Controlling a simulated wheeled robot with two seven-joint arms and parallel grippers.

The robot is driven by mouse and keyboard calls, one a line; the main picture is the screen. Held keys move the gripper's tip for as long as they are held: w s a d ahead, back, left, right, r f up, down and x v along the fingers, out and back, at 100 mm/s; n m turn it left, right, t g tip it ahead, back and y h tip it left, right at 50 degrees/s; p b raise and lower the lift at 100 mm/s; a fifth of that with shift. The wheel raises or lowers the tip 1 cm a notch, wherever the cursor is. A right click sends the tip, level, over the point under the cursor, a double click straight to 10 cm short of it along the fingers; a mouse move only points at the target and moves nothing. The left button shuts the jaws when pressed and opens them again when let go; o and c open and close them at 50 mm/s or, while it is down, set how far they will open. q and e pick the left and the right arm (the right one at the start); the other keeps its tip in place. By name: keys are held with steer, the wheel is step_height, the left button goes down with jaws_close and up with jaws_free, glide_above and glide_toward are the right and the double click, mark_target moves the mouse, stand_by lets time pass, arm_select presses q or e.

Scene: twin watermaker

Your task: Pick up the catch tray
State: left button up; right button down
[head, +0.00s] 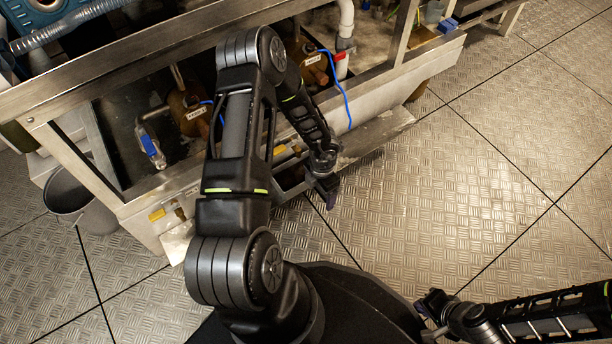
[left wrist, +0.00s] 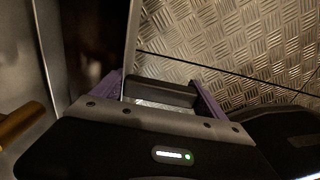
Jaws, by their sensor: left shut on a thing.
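A flat grey metal ledge that looks like the catch tray (head: 378,133) shows low at the front of the machine frame in the head view. My forearm hides its middle. My left gripper (head: 325,188) is at its front side, low over the floor. In the left wrist view, the purple fingers of my left gripper (left wrist: 160,88) are on both ends of a dark grey bar (left wrist: 160,93), which looks like the tray's handle. A thin metal edge (left wrist: 131,45) runs up beside it. My right gripper (head: 430,308) is at the lower right, apart from everything; its jaw opening is unclear.
The steel machine frame (head: 150,55) holds brown valves with tags (head: 192,118), white pipe (head: 346,20) and a blue cable (head: 340,82). A grey bucket (head: 75,195) stands at the left. The patterned metal floor (head: 490,150) is clear to the right.

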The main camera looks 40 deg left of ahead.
arm_select(q)
steer(key=c, duration=0.4)
steer(key=shift+o, duration=0.2)
steer(key=shift+r, duration=0.2)
steer(key=shift+r+p, duration=0.55)
steer(key=shift+p, duration=0.05)
steer(key=shift+r+p, duration=0.7)
steer(key=shift+r, duration=0.25)
steer(key=s+d+b, duration=0.2)
steer(key=s, duration=0.6)
steer(key=s+d+b, duration=0.2)
steer(key=s, duration=0.7)
steer(key=shift+s, duration=0.3)
